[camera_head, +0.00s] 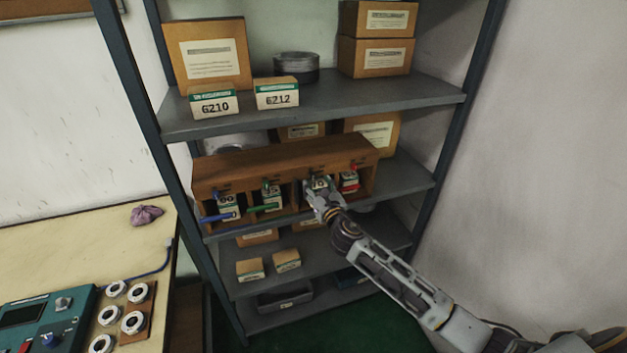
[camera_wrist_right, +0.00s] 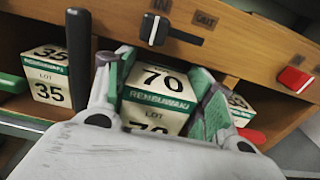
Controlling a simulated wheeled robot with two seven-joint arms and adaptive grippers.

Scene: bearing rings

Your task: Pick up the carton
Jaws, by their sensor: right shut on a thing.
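A white and green carton marked 70 (camera_wrist_right: 158,98) stands in a compartment of a wooden rack (camera_head: 285,163) on the middle shelf. In the head view only a small part of this carton (camera_head: 319,182) shows above my gripper. My right gripper (camera_head: 322,194) reaches into the rack from the front. In the right wrist view its two green-padded fingers (camera_wrist_right: 163,92) are closed on the carton's left and right sides. The carton's lower part is hidden by the gripper body. My left gripper is in neither view.
Cartons in other compartments include one marked 35 (camera_wrist_right: 47,75) to the left and another (camera_wrist_right: 239,108) to the right. A black lever (camera_wrist_right: 165,32) and a red lever (camera_wrist_right: 296,80) sit on the rack's front. Shelf uprights flank the rack.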

